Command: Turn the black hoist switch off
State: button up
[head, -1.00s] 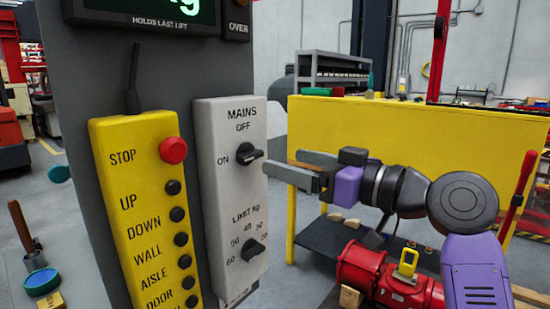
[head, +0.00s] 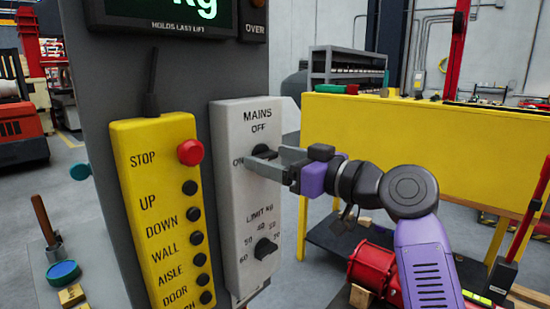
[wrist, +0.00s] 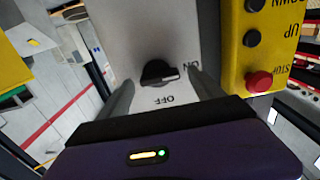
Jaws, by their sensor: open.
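The black hoist switch (head: 263,151) is a rotary knob under the MAINS label on the light grey panel (head: 232,190), with OFF above it and ON to its left. The wrist view shows the panel upside down; there the switch (wrist: 158,73) has its pale pointer mark towards ON. My gripper (head: 264,160) is open at the panel and partly hides the knob in the head view. In the wrist view my gripper (wrist: 163,92) has one finger on each side of the knob, with gaps between. Contact with the panel cannot be told.
A second black knob, LIMIT KG (head: 265,248), sits below on the same panel. A yellow pendant (head: 165,215) with a red STOP button (head: 190,152) and several black buttons stands to the left. A yellow bench (head: 400,135) stands behind my arm.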

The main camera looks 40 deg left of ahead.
jog(key=c, duration=1.4)
jog(key=m+p, duration=0.2)
jog(key=m, duration=0.1)
jog(key=m+p, duration=0.1)
jog(key=shift+r+m, duration=0.25)
jog(key=shift+m, duration=0.15)
jog(key=m+p, duration=0.2)
jog(key=m, duration=0.1)
jog(key=shift+w+m, duration=0.15)
jog(key=shift+m, duration=0.25)
jog(key=m+p, duration=0.4)
jog(key=m, duration=0.1)
jog(key=shift+w, duration=0.15)
jog(key=shift+w+d+f+m+p, duration=0.1)
jog(key=shift+f+m+p, duration=0.05)
jog(key=shift+m+p, duration=1.35)
jog(key=shift+m, duration=0.4)
jog(key=shift+f, duration=0.1)
